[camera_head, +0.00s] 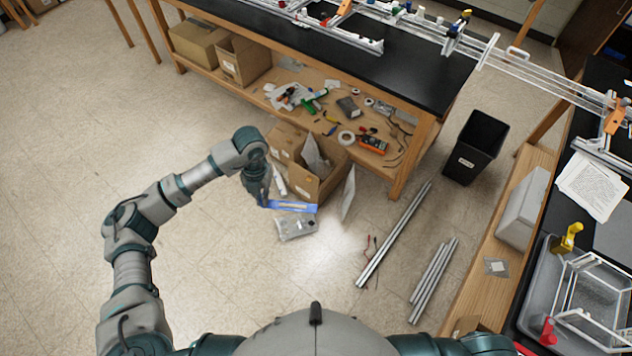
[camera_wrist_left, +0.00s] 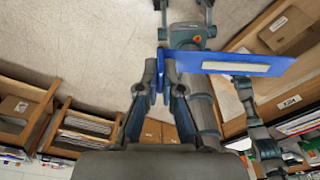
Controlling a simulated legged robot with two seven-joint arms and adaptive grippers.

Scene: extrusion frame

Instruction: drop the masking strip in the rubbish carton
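The rubbish carton (camera_head: 283,143) is an open cardboard box on the floor in the head view, flaps spread, with pale scrap inside. The masking strip is a flat blue piece (camera_head: 297,207) with a pale patch; it also shows in the left wrist view (camera_wrist_left: 275,66). My left gripper (camera_head: 264,199) is shut on one end of the strip, which sticks out sideways from the fingers (camera_wrist_left: 160,82). Gripper and strip appear at the carton's near left side, not over its opening. The strip's height above the floor is hard to tell. My right gripper is not in view.
A clear bag (camera_head: 296,228) lies on the floor near the carton. A white sheet (camera_head: 348,192) leans at its right. Metal extrusions (camera_head: 392,236) lie further right. A black bin (camera_head: 476,148) stands by the bench. The bench's lower shelf (camera_head: 312,128) holds tools and tape. Floor at left is clear.

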